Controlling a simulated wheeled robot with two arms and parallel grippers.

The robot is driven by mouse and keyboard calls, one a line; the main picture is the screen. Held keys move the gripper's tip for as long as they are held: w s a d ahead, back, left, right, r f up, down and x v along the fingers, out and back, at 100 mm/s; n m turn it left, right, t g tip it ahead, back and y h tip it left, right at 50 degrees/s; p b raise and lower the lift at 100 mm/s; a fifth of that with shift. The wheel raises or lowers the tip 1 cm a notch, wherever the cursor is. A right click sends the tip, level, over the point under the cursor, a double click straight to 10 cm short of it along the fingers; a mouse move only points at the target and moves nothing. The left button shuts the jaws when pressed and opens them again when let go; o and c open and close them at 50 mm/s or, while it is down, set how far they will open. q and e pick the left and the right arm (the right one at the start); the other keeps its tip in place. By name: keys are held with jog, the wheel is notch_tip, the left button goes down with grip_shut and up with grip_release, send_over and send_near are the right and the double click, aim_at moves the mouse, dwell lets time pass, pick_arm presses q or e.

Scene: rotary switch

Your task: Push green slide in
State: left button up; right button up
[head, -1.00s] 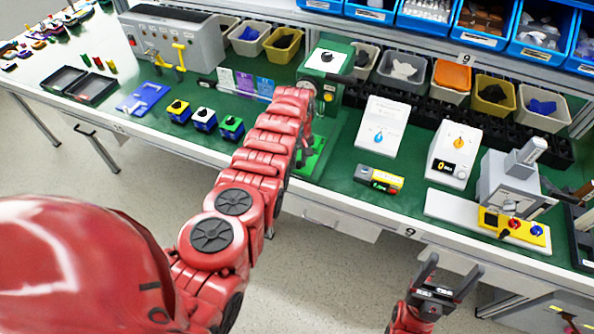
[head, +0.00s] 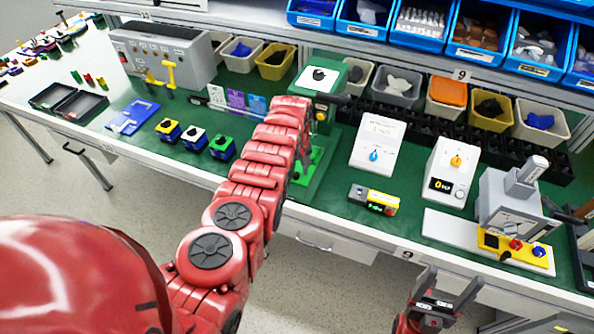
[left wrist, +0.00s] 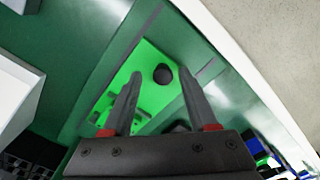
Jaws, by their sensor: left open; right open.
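A bright green slide plate (left wrist: 150,101) lies on the green bench in the left wrist view, with a round black knob (left wrist: 162,74) on it. In the head view part of the green plate (head: 313,172) shows beside my left arm, at the foot of a green press-like stand (head: 325,112). My left gripper (left wrist: 158,76) is open over the plate. The knob appears between its fingertips in the picture; whether they touch it cannot be told. In the head view my arm mostly hides this gripper. My right gripper (head: 446,283) is open and empty in front of the bench edge.
Small blocks with knobs (head: 195,138) stand left of my arm. A white dial box (head: 379,143), a yellow-black block (head: 374,199) and a second dial box (head: 451,172) stand to the right. Bins line the back.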

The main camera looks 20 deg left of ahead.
pick_arm(q)
jog(key=shift+r, duration=0.4)
notch_tip(320, 180, up, 2)
jog(key=shift+w+r+p, duration=0.1)
jog(key=shift+r+p, duration=0.05)
jog(key=shift+p, duration=0.55)
notch_tip(320, 180, up, 14)
jog(key=b, duration=0.2)
jog(key=shift+r, duration=0.15)
